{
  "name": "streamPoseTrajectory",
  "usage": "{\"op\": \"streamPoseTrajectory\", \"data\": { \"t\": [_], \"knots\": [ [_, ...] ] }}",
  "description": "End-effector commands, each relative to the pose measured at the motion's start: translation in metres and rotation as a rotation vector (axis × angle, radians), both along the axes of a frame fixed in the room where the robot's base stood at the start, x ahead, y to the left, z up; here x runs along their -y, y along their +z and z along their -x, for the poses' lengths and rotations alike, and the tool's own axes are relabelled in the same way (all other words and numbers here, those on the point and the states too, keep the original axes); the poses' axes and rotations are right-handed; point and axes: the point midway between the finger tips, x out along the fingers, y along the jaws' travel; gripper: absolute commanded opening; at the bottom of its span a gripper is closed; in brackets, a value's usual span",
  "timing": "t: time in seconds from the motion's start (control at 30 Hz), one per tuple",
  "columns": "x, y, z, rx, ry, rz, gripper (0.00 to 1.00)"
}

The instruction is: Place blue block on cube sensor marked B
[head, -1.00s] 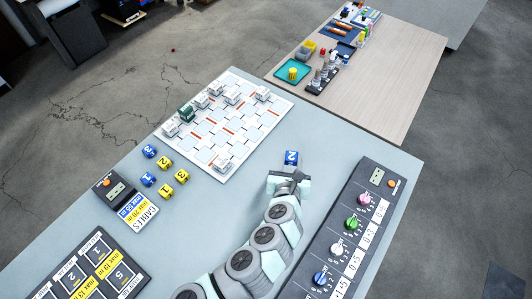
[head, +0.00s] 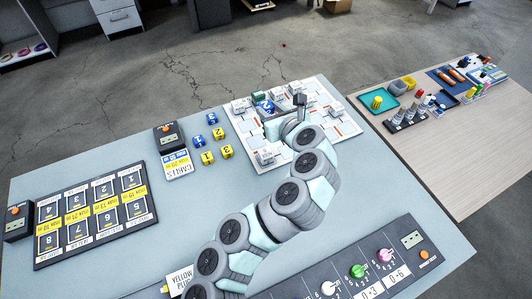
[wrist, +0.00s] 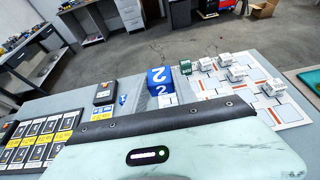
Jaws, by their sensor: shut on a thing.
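The blue block (head: 264,107), with a white 2 on its faces, is held at the end of my arm above the white board (head: 313,128). My gripper (head: 273,119) is shut on it.
Loose blue blocks (head: 212,118) and yellow blocks (head: 227,152) lie left of the board, beside a dark box (head: 169,137). A numbered panel (head: 93,215) lies at left. A knob panel (head: 350,271) lies at front right. A wooden table (head: 440,165) adjoins on the right.

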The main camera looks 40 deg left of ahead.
Motion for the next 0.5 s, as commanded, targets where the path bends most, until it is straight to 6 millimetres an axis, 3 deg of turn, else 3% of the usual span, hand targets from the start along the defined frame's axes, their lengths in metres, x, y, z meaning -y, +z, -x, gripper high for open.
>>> {"op": "streamPoseTrajectory", "data": {
  "t": [0.13, 0.5],
  "knots": [
    [-0.001, -0.027, 0.002, -0.005, 0.01, 0.001, 0.0],
    [-0.001, -0.126, 0.002, -0.004, 0.009, 0.003, 0.0]
  ]
}}
